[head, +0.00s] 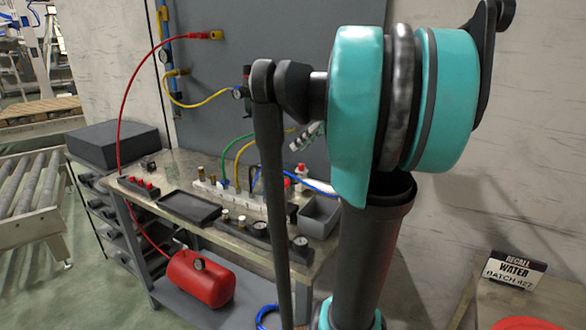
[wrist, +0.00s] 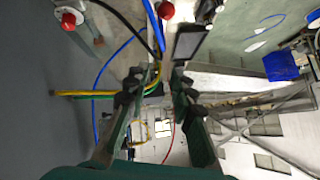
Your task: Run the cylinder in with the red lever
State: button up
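My gripper (wrist: 157,82) shows in the wrist view with its two dark green fingers apart. Nothing is clearly held; yellow, green and blue hoses pass across or behind the gap, and I cannot tell their depth. A red knob on a pale fitting (wrist: 165,10) is at the top centre of the wrist view, beyond the fingertips. Another red round knob (wrist: 68,19) is at the top left. In the head view, a red-topped fitting (head: 301,169) stands on the workbench (head: 190,165), partly behind my arm. I cannot tell which red part is the lever, and the cylinder is not clearly recognisable.
A white valve row (head: 230,194) with hoses, a black tray (head: 189,207), a grey bin (head: 320,215) and gauges crowd the bench. A red tank (head: 201,279) sits on the lower shelf. A grey panel (head: 270,60) stands behind. A sign (head: 515,269) stands at right.

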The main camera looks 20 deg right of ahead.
aim_at(285, 184)
jog(key=o, duration=0.3)
jog(key=a+n+g+h, duration=0.2)
jog(key=n, duration=0.1)
jog(key=a+n+g+h, duration=0.1)
jog(key=shift+w+a+f+n+g, duration=0.2)
jog(key=shift+a+f+n+g, duration=0.1)
jog(key=shift+a+n, duration=0.1)
jog(key=shift+o, duration=0.2)
jog(key=f+n+h, duration=0.1)
jog(key=f, duration=0.4)
jog(key=a+f+n+g+h, duration=0.1)
jog(key=f+n, duration=0.1)
jog(key=f, duration=0.3)
jog(key=f+n+h, duration=0.1)
jog(key=f+h, duration=0.1)
jog(key=f, duration=0.3)
jog(key=shift+w+a+g, duration=0.15)
jog(key=shift+w+g, duration=0.15)
jog(key=shift+r, duration=0.1)
jog(key=shift+c, duration=0.2)
grip_shut()
